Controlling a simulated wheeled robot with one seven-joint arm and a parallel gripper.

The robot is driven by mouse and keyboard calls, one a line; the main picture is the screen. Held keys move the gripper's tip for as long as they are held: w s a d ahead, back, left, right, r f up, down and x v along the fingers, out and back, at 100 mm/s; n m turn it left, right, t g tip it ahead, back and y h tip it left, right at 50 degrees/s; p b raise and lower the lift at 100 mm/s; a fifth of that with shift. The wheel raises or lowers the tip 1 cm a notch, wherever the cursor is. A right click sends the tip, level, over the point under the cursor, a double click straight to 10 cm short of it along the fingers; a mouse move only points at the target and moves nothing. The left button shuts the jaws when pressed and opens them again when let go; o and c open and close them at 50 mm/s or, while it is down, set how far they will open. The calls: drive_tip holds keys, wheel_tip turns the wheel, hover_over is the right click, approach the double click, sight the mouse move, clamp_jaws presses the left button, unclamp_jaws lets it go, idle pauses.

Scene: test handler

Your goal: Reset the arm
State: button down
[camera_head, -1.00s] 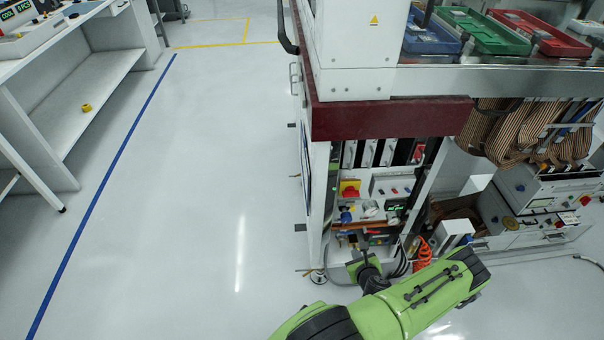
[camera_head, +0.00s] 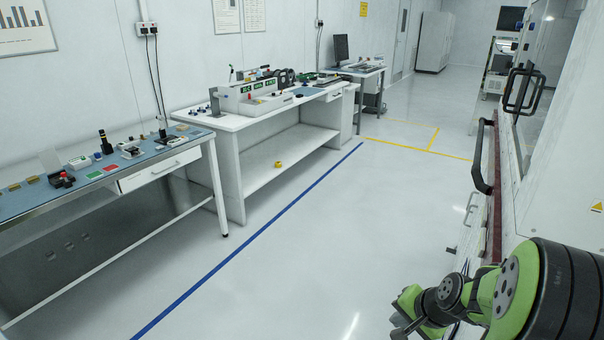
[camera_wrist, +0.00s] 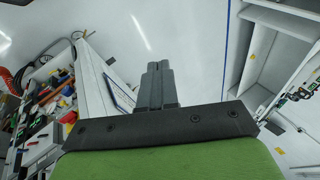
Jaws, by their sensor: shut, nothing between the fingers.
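My gripper (camera_wrist: 157,67) shows in the wrist view as two dark fingers pressed together, with nothing between them. It points over bare, light floor. In the head view my green and black arm is at the lower right, beside the white machine (camera_head: 556,140). The gripper end is low in that view and its fingers are hard to make out there.
A white workbench (camera_head: 231,172) with a lower shelf and a blue-topped bench (camera_head: 165,178) stand along the left wall. The floor between is clear.

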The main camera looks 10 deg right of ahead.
drive_tip(key=s+a+r+n+p, duration=0.1)
drive_tip(key=s+a+r+n, duration=0.2)
drive_tip(key=a+r, duration=0.2)
drive_tip(key=s+a+r+n+h+p, duration=0.1)
drive_tip(key=s+a+r+n, duration=0.3)
drive_tip(key=a+r, duration=0.2)
wheel_tip(320, 180, up, 2)
drive_tip(key=shift+a, duration=0.25)
drive_tip(key=c, duration=1.7)
unclamp_jaws()
drive_tip(key=s+a+r+n, duration=0.1)
drive_tip(key=s, duration=0.2)
drive_tip(key=s+a+r+n+p, duration=0.1)
drive_tip(key=s+r+n, duration=0.1)
drive_tip(key=s, duration=0.1)
drive_tip(key=s+a+r+n, duration=0.1)
drive_tip(key=s, duration=0.2)
drive_tip(key=shift+s+a+r, duration=0.2)
drive_tip(key=shift+s+r, duration=0.1)
drive_tip(key=shift+s, duration=0.1)
drive_tip(key=o, duration=0.5)
drive_tip(key=shift+w+f, duration=0.1)
